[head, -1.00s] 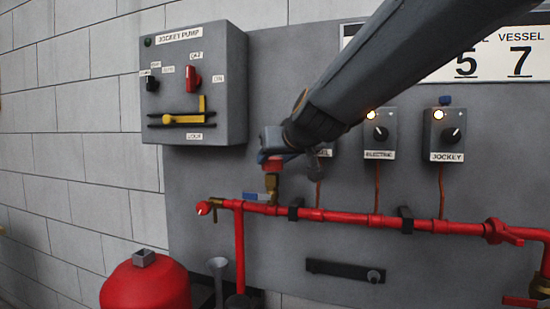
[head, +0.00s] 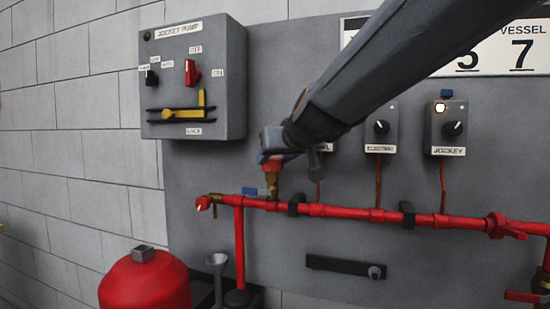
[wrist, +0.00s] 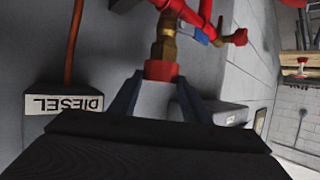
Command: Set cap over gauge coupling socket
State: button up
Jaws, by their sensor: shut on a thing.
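The red cap (wrist: 161,70) is between the two blue-grey fingers of my gripper (wrist: 157,98) in the wrist view. The brass gauge coupling socket (wrist: 165,40) meets the cap's far face there; they look in line and touching, but I cannot tell how far the cap is seated. In the head view my gripper (head: 272,156) is just above the brass socket (head: 271,183), which rises from the red pipe.
A blue valve handle (head: 252,191) lies just left of the socket. The red pipe (head: 335,211) runs below. The jockey pump box (head: 194,80) is up left, and the diesel label (wrist: 65,103) is close in the wrist view. The electric (head: 380,128) and jockey (head: 446,127) boxes stand right.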

jog(key=shift+f+b, duration=1.05)
jog(key=shift+f, duration=0.15)
dwell(0.6)
jog(key=o, duration=1.2)
jog(key=p+v, duration=0.2)
jog(key=v, duration=0.6)
jog(key=shift+p, duration=0.3)
jog(key=shift+a, duration=0.1)
